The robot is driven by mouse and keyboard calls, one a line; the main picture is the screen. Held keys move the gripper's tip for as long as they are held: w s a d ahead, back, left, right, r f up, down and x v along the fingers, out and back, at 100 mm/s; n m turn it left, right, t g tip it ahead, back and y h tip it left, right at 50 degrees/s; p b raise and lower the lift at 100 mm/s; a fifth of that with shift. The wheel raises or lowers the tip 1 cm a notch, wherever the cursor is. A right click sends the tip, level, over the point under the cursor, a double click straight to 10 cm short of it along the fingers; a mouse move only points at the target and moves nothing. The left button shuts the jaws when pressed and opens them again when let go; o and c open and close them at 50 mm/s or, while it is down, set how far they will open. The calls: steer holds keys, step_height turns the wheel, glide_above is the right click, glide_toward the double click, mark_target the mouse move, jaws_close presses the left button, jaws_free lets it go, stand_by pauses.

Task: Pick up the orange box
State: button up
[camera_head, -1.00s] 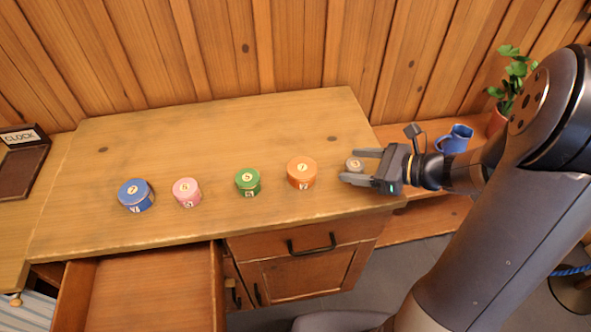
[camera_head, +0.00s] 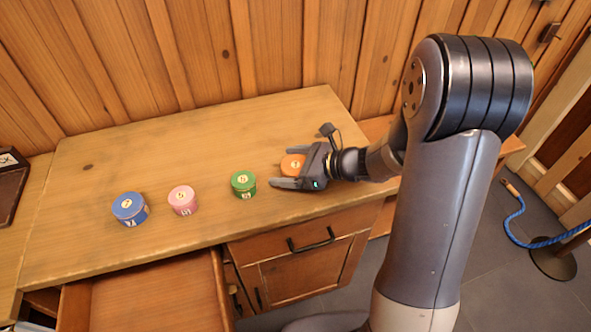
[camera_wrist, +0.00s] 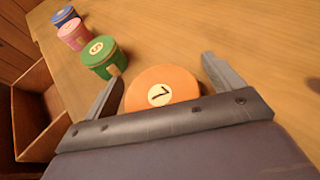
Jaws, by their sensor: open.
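The orange box (camera_head: 292,164) is a short round tin with a cream label on its lid, standing upright on the wooden desk. In the wrist view the orange box (camera_wrist: 163,88) shows a "7" and sits between the two fingers, close to the palm. My gripper (camera_head: 279,167) is open around it, one finger on each side; in the wrist view my gripper (camera_wrist: 160,72) shows both fingers apart. I cannot tell whether either finger touches the box. Its lower part is hidden by the near finger and the palm.
A green tin (camera_head: 243,184), a pink tin (camera_head: 183,200) and a blue tin (camera_head: 130,209) stand in a row to the left on the desk (camera_head: 190,135). An open drawer (camera_head: 150,290) juts out at the front left. The desk behind the tins is clear.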

steer(key=shift+c, duration=0.3)
steer(key=c, duration=1)
